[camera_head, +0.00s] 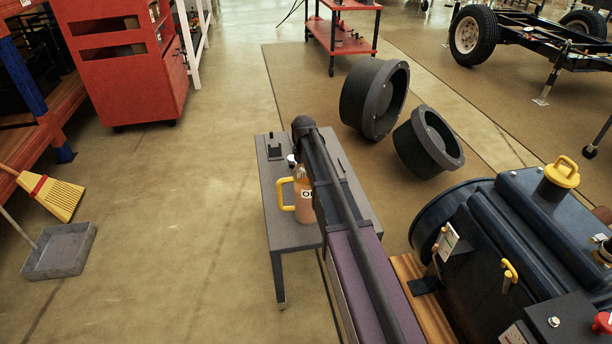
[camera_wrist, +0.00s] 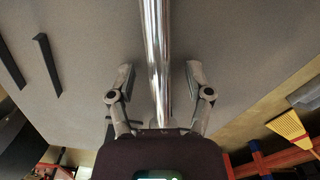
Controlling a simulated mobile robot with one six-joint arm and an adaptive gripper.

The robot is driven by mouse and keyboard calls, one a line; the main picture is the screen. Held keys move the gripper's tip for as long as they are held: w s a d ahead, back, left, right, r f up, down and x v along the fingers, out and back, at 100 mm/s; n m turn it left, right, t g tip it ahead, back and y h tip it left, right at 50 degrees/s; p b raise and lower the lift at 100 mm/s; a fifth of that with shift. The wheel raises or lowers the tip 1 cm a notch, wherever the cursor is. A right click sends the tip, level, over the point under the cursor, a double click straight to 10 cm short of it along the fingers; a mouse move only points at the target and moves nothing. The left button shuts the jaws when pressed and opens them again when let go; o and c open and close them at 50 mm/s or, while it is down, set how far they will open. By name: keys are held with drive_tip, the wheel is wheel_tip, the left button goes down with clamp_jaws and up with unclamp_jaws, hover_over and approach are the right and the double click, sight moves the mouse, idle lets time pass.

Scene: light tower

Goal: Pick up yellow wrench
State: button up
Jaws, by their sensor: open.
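I cannot make out a yellow wrench in either view. My gripper (camera_wrist: 160,78) is open in the wrist view, with its two fingers spread on either side of a shiny metal bar. I cannot tell whether the bar lies between the fingers or beyond them. In the head view my arm reaches over a small grey table (camera_head: 292,236) and hides part of its top. A jug (camera_head: 304,207) with a yellow handle stands there beside my arm. A small yellow hooked piece (camera_head: 510,272) shows on the dark blue machine (camera_head: 486,233) at the right.
Two dark bars (camera_wrist: 47,64) lie on the grey surface in the wrist view. Black round housings (camera_head: 374,97) stand beyond the table. A yellow broom (camera_head: 56,199), a grey dustpan (camera_head: 62,250) and a red cabinet (camera_head: 128,62) are at the left. The floor between is clear.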

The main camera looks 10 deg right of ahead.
clamp_jaws()
drive_tip(key=shift+r, duration=0.2)
idle(0.3)
wheel_tip(320, 180, up, 10)
drive_tip(key=p, duration=1)
drive_tip(key=shift+f, duration=0.2)
idle(0.4)
drive_tip(key=shift+w+r, duration=0.1)
drive_tip(key=shift+r, duration=0.05)
